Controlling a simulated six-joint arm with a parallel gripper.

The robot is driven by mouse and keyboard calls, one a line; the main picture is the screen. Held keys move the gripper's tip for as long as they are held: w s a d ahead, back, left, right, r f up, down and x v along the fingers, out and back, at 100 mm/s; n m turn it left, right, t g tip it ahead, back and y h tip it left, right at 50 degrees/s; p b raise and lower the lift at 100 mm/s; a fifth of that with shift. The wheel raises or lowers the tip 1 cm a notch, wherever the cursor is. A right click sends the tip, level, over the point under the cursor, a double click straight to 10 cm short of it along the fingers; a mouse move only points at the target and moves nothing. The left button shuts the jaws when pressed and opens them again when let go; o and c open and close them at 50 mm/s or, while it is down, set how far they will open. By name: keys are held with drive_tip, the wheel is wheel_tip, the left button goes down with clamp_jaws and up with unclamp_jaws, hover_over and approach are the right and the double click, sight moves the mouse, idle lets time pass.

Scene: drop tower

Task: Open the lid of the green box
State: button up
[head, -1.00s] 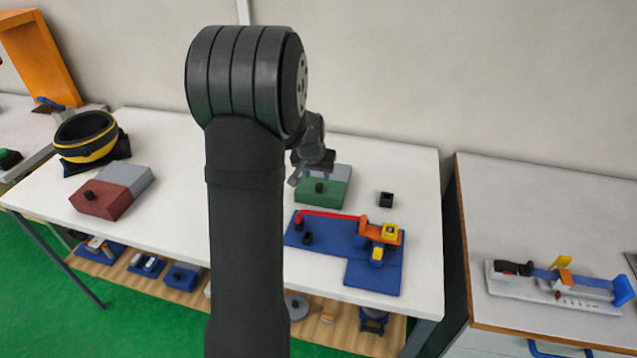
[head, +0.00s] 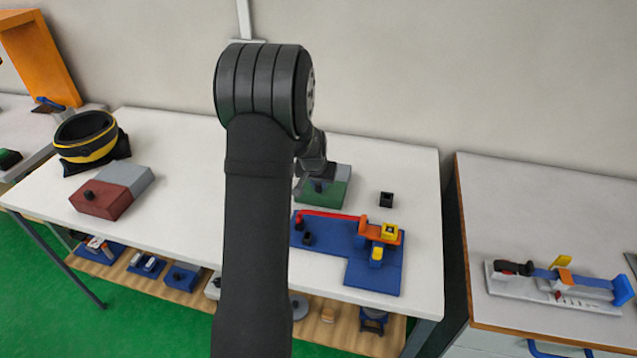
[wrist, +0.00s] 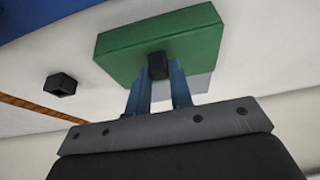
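The green box (head: 335,192) sits on the white table, with a grey part (head: 341,172) on its far side. A small black knob (head: 318,187) stands on the green part; it also shows in the wrist view (wrist: 157,66). My gripper (wrist: 159,76) is open, with its two blue fingers on either side of the knob in the wrist view and gaps between. I cannot tell whether the fingertips reach down around the knob. In the head view, my arm partly hides the box and the fingers.
A blue base with a red bar and orange and yellow parts (head: 373,267) lies just in front of the box. A small black block (head: 386,199) stands to its right. A red-and-grey box (head: 103,202) and a yellow-black ring (head: 86,137) stand at the left.

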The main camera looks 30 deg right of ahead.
drive_tip(key=shift+w+d, duration=3.05)
drive_tip(key=shift+w, duration=0.05)
clamp_jaws()
drive_tip(key=o, duration=0.9)
unclamp_jaws()
drive_tip(key=v, duration=1.7)
drive_tip(key=shift+r, duration=0.2)
drive_tip(key=shift+f, duration=0.15)
drive_tip(key=x, duration=1.7)
